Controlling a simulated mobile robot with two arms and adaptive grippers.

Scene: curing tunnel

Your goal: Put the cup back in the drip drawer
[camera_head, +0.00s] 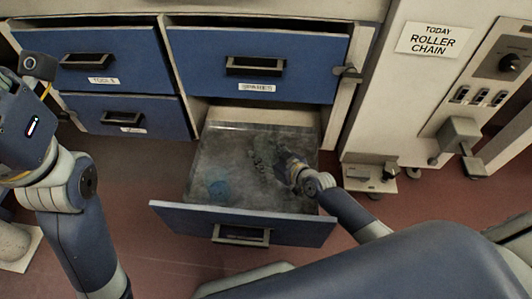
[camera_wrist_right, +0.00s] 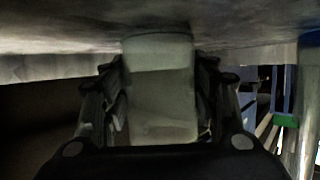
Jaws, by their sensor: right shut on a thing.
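The drip drawer (camera_head: 243,226) is pulled open at the bottom of the cabinet, and its grey, stained floor shows. My right gripper (camera_head: 262,152) is inside the drawer, right of its middle. In the right wrist view, its fingers (camera_wrist_right: 160,95) are shut on a pale, whitish cup (camera_wrist_right: 160,85), one finger on each side. The cup's far end is close to a grey mottled surface; I cannot tell whether they touch. In the head view the cup does not show clearly at the gripper. My left arm is at the left; its fingers are out of frame.
Shut blue drawers, including one labelled SPARES (camera_head: 257,65), are above and left. A machine panel with a ROLLER CHAIN sign (camera_head: 434,41) stands right. Reddish floor lies in front.

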